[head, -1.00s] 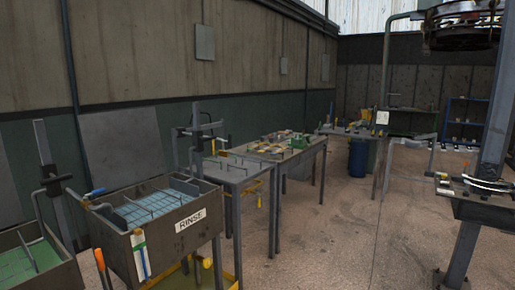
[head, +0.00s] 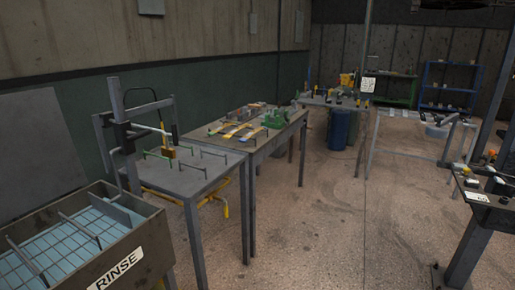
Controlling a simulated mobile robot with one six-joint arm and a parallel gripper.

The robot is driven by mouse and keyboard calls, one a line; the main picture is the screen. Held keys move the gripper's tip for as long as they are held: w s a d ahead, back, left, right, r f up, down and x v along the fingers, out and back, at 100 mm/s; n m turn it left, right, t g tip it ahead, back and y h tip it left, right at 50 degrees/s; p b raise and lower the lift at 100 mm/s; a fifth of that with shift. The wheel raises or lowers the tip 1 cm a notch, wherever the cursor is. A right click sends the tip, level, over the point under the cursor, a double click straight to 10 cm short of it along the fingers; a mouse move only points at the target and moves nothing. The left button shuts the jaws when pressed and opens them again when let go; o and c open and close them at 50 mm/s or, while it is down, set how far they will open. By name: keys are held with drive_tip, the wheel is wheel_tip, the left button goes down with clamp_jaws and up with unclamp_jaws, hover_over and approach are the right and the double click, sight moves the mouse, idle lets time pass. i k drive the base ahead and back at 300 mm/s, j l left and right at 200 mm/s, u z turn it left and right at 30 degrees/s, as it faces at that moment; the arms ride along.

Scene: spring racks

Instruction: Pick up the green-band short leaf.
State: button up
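Several flat strips with yellow and pale parts (head: 238,130) lie on the middle table (head: 262,143). They look like leaves, but they are too small here to make out a green band. A green object (head: 275,118) stands at the right of that table, behind the strips. I cannot tell which piece is the green-band short leaf. My gripper is not in view.
A rinse tank (head: 140,260) with a blue grid stands at the front left. A dark bench (head: 490,205) is at the right edge. Open floor (head: 330,230) lies between. A blue bin (head: 342,128) stands farther back.

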sight(216, 130)
drive_tip(key=i+l+z, duration=0.15)
drive_tip(key=i, duration=0.9)
drive_tip(key=i+z, duration=0.15)
drive_tip(key=i, duration=0.9)
drive_tip(key=i+j+z, duration=0.15)
drive_tip(key=i, duration=0.9)
